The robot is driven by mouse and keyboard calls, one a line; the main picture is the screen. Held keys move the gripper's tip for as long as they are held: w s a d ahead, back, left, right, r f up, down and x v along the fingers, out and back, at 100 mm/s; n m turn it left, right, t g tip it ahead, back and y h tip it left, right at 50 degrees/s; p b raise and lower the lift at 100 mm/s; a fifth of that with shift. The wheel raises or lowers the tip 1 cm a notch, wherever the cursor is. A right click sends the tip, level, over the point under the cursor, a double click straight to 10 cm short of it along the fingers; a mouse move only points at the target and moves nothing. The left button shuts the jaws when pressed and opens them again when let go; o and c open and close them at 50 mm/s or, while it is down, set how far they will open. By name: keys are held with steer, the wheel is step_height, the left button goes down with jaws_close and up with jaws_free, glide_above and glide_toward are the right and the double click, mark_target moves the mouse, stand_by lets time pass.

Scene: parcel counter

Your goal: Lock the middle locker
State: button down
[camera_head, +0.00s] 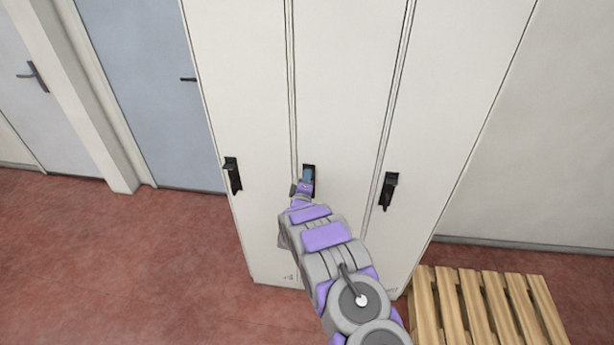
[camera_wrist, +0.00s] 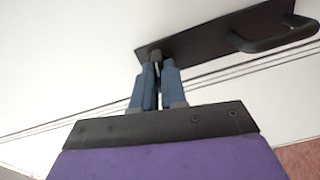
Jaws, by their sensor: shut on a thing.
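The middle locker (camera_head: 340,80) is a tall white door between two similar ones, and it looks closed. Its black lock plate (camera_head: 308,166) is largely covered by my gripper (camera_head: 307,178). In the wrist view, the plate (camera_wrist: 200,38) carries a dark curved handle (camera_wrist: 275,38) at its right. A small dark lock knob (camera_wrist: 156,56) sits at the plate's left end. The blue fingers of my gripper (camera_wrist: 157,72) are shut on this knob. Their tips hide most of it, and I cannot tell which way it is turned.
The left locker (camera_head: 240,60) and right locker (camera_head: 455,60) have black handles too. A blue door (camera_head: 145,80) is at the left. The red floor (camera_head: 120,260) is clear at the left.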

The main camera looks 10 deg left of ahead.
steer(key=shift+a+r+n, duration=0.2)
steer(key=shift+n, duration=0.9)
steer(key=c, duration=1.4)
jaws_free()
steer(key=shift+w, duration=0.1)
steer(key=shift+o, duration=1.1)
steer(key=shift+a+f, duration=0.1)
steer(key=shift+f, duration=0.2)
steer(key=shift+d, duration=0.2)
steer(key=s, duration=1.7)
steer(key=shift+a, duration=0.35)
